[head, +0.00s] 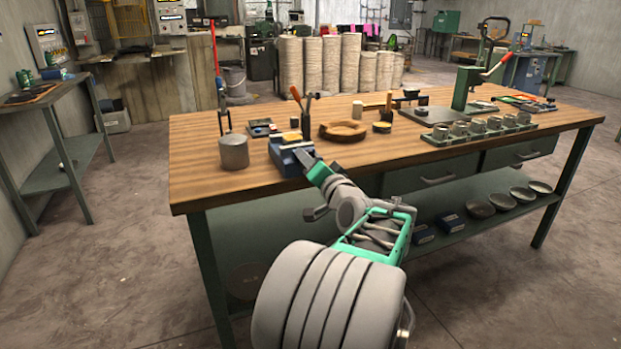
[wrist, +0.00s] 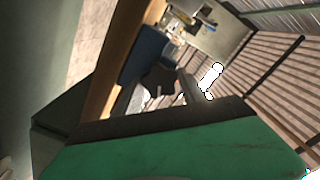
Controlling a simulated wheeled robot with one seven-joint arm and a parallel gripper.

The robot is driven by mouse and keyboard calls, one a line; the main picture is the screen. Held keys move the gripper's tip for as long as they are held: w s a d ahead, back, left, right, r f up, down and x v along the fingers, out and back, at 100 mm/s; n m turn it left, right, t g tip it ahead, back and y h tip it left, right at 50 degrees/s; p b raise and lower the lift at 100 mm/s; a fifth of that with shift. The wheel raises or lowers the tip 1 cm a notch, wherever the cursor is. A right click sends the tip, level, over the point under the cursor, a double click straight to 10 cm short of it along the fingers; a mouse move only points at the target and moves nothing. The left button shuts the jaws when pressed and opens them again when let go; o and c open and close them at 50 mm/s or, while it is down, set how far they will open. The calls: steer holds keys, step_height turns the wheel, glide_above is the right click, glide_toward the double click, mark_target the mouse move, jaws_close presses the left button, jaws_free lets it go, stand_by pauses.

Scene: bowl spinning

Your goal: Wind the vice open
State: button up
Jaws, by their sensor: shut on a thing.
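The small blue vice (head: 287,158) sits at the front edge of the wooden workbench, with light metal on its top. My gripper (head: 314,168) reaches up to the vice's near side from below right and covers its front. In the wrist view, the blue vice body (wrist: 146,54) shows past my green fingers, with a dark part and a grey metal bar, the vice handle (wrist: 190,88), in front of it. My gripper is shut at the handle; the exact contact is hidden behind the fingers.
The workbench (head: 200,186) has a grey cylinder (head: 233,152) left of the vice. A wooden bowl (head: 343,130) and upright tools (head: 303,112) stand behind it. A green press (head: 465,88) stands farther right. The floor in front is clear.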

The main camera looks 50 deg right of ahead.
steer(key=shift+f+n+b, duration=0.15)
steer(key=shift+n+b, duration=6.35)
steer(key=shift+b, duration=1.45)
steer(key=o, duration=1.4)
steer(key=shift+c, duration=0.2)
